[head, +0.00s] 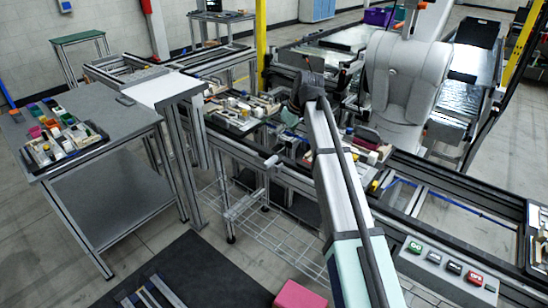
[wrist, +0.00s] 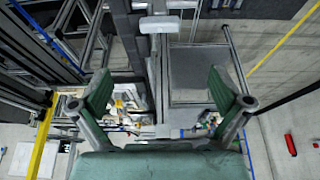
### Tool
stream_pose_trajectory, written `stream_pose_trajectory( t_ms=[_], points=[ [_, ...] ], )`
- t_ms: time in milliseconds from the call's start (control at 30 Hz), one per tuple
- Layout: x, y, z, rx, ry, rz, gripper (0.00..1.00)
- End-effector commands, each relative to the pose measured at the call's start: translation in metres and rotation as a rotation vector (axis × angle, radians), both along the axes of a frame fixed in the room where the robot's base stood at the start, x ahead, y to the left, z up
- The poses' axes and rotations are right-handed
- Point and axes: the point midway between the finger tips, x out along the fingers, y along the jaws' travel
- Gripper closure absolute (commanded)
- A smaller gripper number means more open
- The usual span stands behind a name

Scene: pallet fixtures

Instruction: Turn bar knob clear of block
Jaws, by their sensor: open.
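My gripper (wrist: 160,95) is open in the wrist view, its two green fingers wide apart with nothing between them. A pale T-shaped bar (wrist: 160,24), which may be the bar knob, shows beyond the fingertips at the top of that view, apart from them. In the head view a small pale knob-like part (head: 271,161) sits at the near edge of the conveyor; I cannot tell if it is the same part. My arm hides part of the conveyor, and the gripper is mostly hidden there. I cannot make out which block belongs to the knob.
A pallet fixture (head: 235,123) with several small parts lies on the conveyor, left of my arm. A grey table (head: 100,108) at left holds a tray of coloured blocks (head: 60,145). A button box (head: 445,266) is at lower right. Conveyor rails and posts surround the gripper.

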Motion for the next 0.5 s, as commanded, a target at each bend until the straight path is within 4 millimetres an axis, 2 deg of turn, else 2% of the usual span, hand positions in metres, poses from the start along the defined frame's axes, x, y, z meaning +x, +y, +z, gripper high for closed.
stream_pose_trajectory(
  t_ms=[500],
  points=[
    [0.022,0.032,-0.093,-0.001,0.003,0.001,0.00]
  ],
)
